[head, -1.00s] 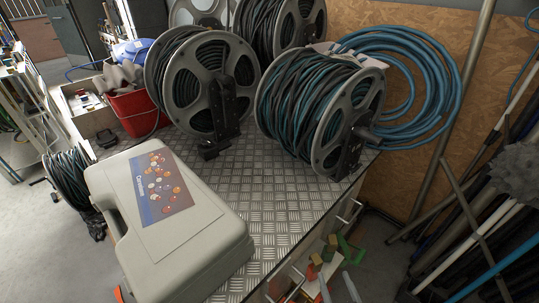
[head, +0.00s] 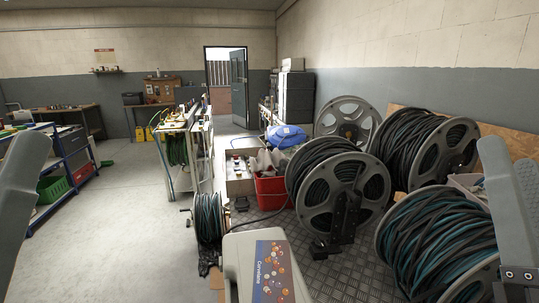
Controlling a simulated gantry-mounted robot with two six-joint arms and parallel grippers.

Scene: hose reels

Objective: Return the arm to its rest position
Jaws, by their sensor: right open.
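My right gripper (head: 508,200) shows as a grey part at the right edge, in front of the hose reels; it is open, and nothing shows held in it.
Several hose reels crowd the right, such as the black one (head: 318,185) and the blue-green one (head: 435,235) beside my right gripper. A red bucket (head: 270,192) stands behind the case. A shelf rack (head: 75,165) stands left. Open floor (head: 130,215) lies between.

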